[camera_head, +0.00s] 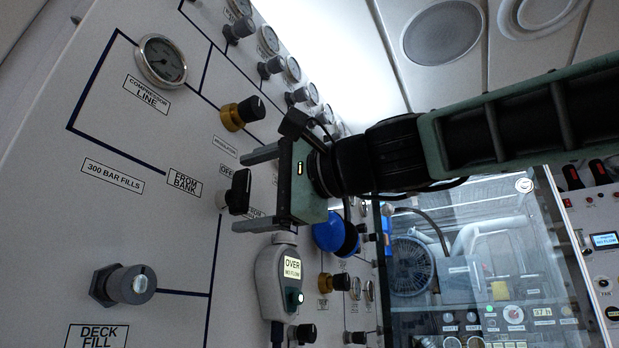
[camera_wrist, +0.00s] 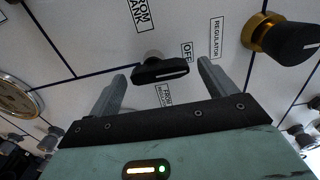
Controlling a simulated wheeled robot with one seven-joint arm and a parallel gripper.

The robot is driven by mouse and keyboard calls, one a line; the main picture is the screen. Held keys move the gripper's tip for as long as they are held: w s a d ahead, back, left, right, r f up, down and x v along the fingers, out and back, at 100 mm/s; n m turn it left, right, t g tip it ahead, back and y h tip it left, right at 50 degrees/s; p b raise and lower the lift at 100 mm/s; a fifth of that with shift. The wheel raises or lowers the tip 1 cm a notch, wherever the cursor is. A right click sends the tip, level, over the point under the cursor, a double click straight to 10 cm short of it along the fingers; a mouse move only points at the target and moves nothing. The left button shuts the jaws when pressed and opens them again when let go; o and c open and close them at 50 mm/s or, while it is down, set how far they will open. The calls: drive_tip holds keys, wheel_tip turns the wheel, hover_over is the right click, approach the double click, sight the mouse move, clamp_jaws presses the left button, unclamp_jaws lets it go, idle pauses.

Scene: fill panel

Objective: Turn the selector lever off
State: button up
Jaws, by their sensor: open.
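The selector lever (camera_head: 238,192) is a black bar handle on the white panel. It also shows in the wrist view (camera_wrist: 160,71), lying roughly level there, with a white line on its right half. The OFF label (camera_wrist: 187,51) is above its right end, FROM BANK (camera_wrist: 141,12) above its left part, and a FROM REGULATOR label (camera_wrist: 166,96) below it. My gripper (camera_wrist: 163,69) is open, with one finger on each side of the lever. A gap shows between the lever and each finger. In the head view my gripper (camera_head: 247,190) faces the panel from the right.
A brass-based regulator knob (camera_head: 243,113) is above the lever. A blue knob (camera_head: 336,233) and a grey handheld unit reading OVER (camera_head: 279,283) are close below my gripper. The DECK FILL knob (camera_head: 130,284) is at lower left. A gauge (camera_head: 162,60) is at upper left.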

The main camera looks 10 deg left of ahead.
drive_tip(key=b+v, duration=0.5)
drive_tip(key=v, duration=1.2)
drive_tip(key=shift+d, duration=0.2)
drive_tip(key=shift+f, duration=0.15)
